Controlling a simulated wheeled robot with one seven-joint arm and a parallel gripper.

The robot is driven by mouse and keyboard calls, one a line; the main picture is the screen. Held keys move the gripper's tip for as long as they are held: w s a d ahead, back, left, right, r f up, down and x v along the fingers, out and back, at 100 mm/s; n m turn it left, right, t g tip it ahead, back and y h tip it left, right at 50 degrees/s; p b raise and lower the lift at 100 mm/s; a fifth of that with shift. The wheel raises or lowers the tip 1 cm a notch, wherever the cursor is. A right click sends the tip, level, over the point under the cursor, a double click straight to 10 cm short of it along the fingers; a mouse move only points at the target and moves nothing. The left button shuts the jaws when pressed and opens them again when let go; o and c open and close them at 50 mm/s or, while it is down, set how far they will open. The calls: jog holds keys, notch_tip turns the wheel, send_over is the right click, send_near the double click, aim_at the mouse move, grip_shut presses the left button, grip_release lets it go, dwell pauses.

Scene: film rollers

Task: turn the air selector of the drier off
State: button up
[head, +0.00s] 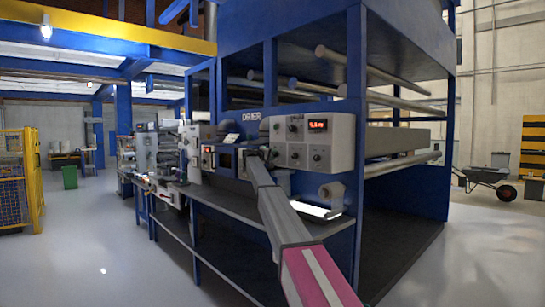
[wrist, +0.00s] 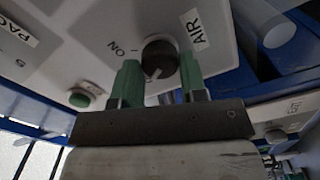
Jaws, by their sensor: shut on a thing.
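The air selector is a dark round knob (wrist: 160,55) on a light grey panel (wrist: 85,50) in the wrist view. An AIR label sits to its right and an ON mark to its left. A pale pointer line shows on the knob's lower edge, away from the ON mark. My gripper (wrist: 159,70) has its green fingers on either side of the knob, shut on it. In the head view my arm reaches to the control panels of the blue drier (head: 305,50); the knob cannot be made out there.
A green button (wrist: 80,99) sits left of my fingers on the same panel. In the head view a grey box with a red display (head: 318,124) is close right of my arm. A dark bench (head: 235,205) runs below. The floor in front is clear.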

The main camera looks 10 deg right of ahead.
jog(key=o, duration=0.9)
jog(key=shift+a, duration=0.1)
jog(key=v, duration=1)
jog(key=shift+s+a, duration=0.2)
jog(key=shift+a, duration=0.1)
